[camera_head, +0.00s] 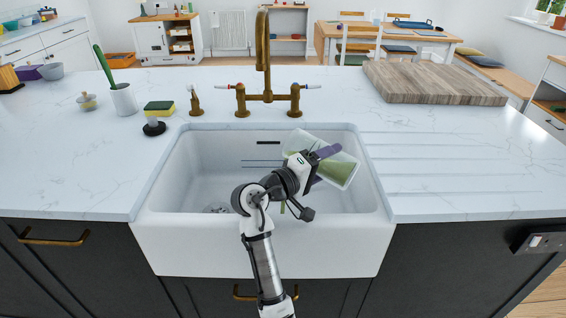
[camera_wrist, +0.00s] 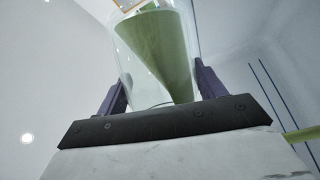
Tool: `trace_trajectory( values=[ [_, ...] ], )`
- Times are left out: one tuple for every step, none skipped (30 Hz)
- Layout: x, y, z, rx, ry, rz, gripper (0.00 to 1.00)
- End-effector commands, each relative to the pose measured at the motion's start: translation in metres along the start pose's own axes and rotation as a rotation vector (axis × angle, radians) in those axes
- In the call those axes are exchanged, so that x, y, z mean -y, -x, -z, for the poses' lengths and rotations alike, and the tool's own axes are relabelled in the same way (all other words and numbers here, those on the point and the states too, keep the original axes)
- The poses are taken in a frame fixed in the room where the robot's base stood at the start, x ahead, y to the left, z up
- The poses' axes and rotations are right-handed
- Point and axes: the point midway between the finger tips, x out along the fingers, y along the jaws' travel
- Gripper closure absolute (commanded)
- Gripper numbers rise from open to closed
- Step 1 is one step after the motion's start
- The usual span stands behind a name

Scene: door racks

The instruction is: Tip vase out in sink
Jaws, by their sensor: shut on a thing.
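The vase (camera_head: 343,173) is a clear vessel with green contents, tilted well over above the right half of the white sink (camera_head: 190,246). One wide end points down to the right in the head view. My gripper (camera_head: 322,154) is shut on the vase, its dark purple fingers on either side of the body. The wrist view shows the vase (camera_wrist: 127,60) between the two fingers (camera_wrist: 162,88), with a slanting green mass inside, perhaps liquid. A thin green strip (camera_wrist: 301,134) shows at the right, outside the vase; I cannot tell what it is.
A brass tap (camera_head: 263,50) with handles stands behind the sink. A sponge (camera_head: 159,107), a brush holder (camera_head: 123,99) and a soap pump (camera_head: 195,103) are at the left. A wooden board (camera_head: 432,82) lies at the back right. The ribbed drainer at the right is clear.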

Motion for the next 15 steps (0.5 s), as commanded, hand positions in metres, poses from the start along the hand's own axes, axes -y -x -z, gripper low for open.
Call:
trace_trajectory(
  values=[
    [-0.0014,0.0004,0.0008,-0.002,0.003,-0.004,0.71],
    [-0.0014,0.0005,0.001,-0.002,0.006,-0.005,0.71],
    [-0.0013,0.0006,0.0012,-0.002,0.009,-0.007,0.71],
    [-0.0013,0.0007,0.0014,-0.003,0.011,-0.007,0.71],
    [-0.0013,0.0007,0.0016,-0.003,0.013,-0.008,0.71],
    [-0.0012,0.0008,0.0019,-0.003,0.016,-0.01,0.71],
    [-0.0012,0.0009,0.0021,-0.004,0.018,-0.01,0.71],
    [-0.0011,0.001,0.0023,-0.004,0.02,-0.011,0.71],
    [-0.0011,0.0011,0.0025,-0.004,0.023,-0.012,0.71],
    [-0.0011,0.0011,0.0027,-0.005,0.025,-0.013,0.71],
    [-0.001,0.0012,0.0029,-0.005,0.027,-0.013,0.71],
    [-0.001,0.0013,0.0031,-0.005,0.029,-0.014,0.71],
    [-0.0009,0.0014,0.0033,-0.006,0.031,-0.015,0.71],
    [-0.0009,0.0014,0.0035,-0.006,0.033,-0.016,0.71],
    [-0.0009,0.0015,0.0038,-0.006,0.036,-0.017,0.71]
  ],
)
